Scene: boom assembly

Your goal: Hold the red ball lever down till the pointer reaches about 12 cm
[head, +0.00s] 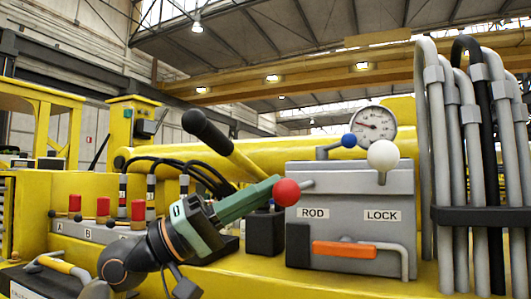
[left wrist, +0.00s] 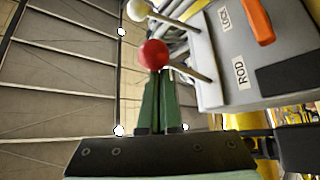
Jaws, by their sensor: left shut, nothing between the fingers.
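The red ball (head: 286,192) sits on the end of a short grey lever on the grey control box, above the ROD label; it also shows in the left wrist view (left wrist: 152,54). My left gripper (head: 272,187) has green fingers, shut and empty. Its fingertips (left wrist: 157,75) end right at the red ball, with the ball partly covering them; I cannot tell whether they touch. A round gauge (head: 375,126) with a dark needle stands behind the box. Its numbers are too small to read, and I see no clear centimetre scale. My right gripper is out of view.
Grey and black hoses (head: 470,170) stand at right. Red-capped valves (head: 103,206) stand at left.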

